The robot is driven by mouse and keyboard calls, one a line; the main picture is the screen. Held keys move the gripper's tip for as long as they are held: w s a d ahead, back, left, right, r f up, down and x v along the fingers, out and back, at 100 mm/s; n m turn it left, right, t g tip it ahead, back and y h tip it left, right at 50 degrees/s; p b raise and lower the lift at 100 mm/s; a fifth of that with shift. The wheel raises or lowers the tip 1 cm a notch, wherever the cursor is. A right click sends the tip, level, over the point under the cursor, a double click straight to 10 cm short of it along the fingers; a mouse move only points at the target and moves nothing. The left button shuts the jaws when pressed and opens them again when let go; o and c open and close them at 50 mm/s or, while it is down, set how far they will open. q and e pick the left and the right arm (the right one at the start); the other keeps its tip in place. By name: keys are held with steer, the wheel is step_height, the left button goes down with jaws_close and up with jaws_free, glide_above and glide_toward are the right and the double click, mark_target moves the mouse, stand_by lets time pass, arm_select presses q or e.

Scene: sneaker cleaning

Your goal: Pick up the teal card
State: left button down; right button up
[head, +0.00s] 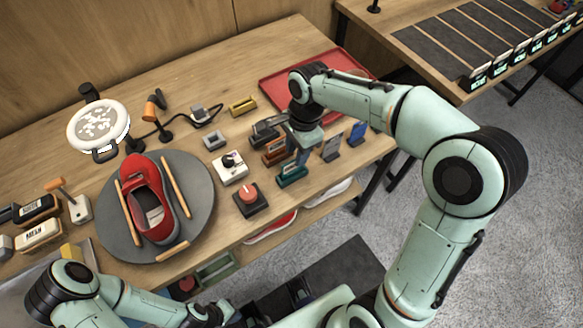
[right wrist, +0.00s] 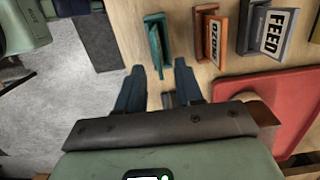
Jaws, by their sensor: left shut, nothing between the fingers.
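A teal piece (head: 292,174), a card or its holder, stands near the front edge of the workbench, at the end of a short row of similar pieces. It also shows in the right wrist view (right wrist: 157,44), upright and just beyond the fingertips; its face cannot be read. My right gripper (right wrist: 158,68) is open, with its two dark fingers apart and nothing held. In the head view it hangs over the card row, partly hiding it. My left gripper (head: 218,314) is low at the bottom, away from the cards, shut and empty.
An orange card holder marked OZONE (right wrist: 211,40) and a grey one marked FEED (right wrist: 274,32) stand beside the teal piece. A grey card (head: 332,147) and a blue card (head: 357,133) stand to the right. A red tray (head: 270,84) lies behind; a red sneaker (head: 140,182) is on a round mat.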

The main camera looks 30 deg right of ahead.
mark_target(291, 167)
steer(key=shift+s+a+f, duration=0.1)
steer(key=shift+a+f, duration=0.2)
steer(key=shift+f, duration=0.7)
steer(key=shift+a+f, duration=0.25)
steer(key=shift+f, duration=0.8)
steer(key=shift+s+a+f, duration=0.1)
steer(key=shift+a+f, duration=0.2)
steer(key=shift+f, duration=0.7)
steer(key=shift+w, duration=0.1)
jaws_close()
